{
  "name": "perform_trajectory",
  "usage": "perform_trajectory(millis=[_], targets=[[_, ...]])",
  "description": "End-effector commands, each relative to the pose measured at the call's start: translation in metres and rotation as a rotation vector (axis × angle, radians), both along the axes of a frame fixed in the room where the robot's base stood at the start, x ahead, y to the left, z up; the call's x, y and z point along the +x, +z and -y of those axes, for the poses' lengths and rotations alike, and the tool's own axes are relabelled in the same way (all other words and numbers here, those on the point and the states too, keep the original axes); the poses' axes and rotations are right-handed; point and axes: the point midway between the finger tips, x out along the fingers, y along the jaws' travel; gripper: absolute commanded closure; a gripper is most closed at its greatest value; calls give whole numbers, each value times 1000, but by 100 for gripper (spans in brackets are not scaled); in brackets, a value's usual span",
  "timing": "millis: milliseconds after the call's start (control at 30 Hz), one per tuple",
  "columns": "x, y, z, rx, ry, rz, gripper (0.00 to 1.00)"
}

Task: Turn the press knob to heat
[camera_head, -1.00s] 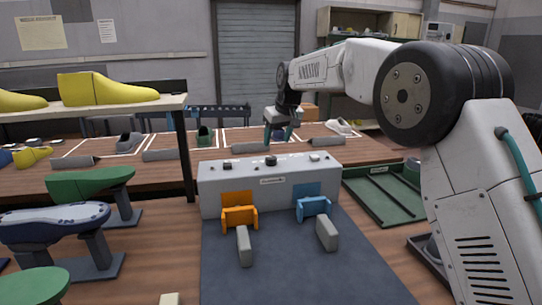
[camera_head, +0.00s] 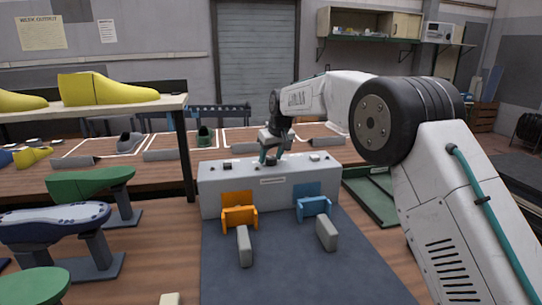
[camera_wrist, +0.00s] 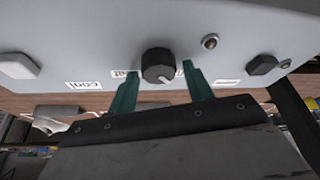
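The press (camera_head: 225,184) is a light grey box on the dark mat, with controls on its top. Its black round knob (camera_wrist: 158,66) shows in the wrist view with a pale pointer mark. A "COOL" label (camera_wrist: 83,85) appears upside down to its left; two other labels are partly covered or too small to read. My gripper (camera_wrist: 160,72) is open, its two green fingers on either side of the knob with visible gaps. In the head view my gripper (camera_head: 270,159) is at the top of the press and hides most of the knob.
Orange (camera_head: 239,217) and blue (camera_head: 314,206) clamps are on the press front. Other buttons (camera_wrist: 262,65) flank the knob. Green and blue shoe lasts (camera_head: 55,222) stand left on holders. A shelf post (camera_head: 185,155) rises behind left. A green tray (camera_head: 372,200) lies right.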

Motion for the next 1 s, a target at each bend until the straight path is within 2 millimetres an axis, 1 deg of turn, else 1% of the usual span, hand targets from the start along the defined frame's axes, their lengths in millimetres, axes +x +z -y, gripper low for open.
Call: perform_trajectory(millis=[33, 67, 100, 133, 367, 567, 767, 1000], targets=[[0, 0, 0, 0, 0, 0, 64], [0, 0, 0, 0, 0, 0, 72], [0, 0, 0, 0, 0, 0, 84], [0, 0, 0, 0, 0, 0, 87], [0, 0, 0, -1, -9, 0, 87], [-1, 1, -1, -1, -72, 0, 86], [-1, 1, -1, -1, -206, 1, 86], [-1, 0, -2, -1, -428, 1, 86]])
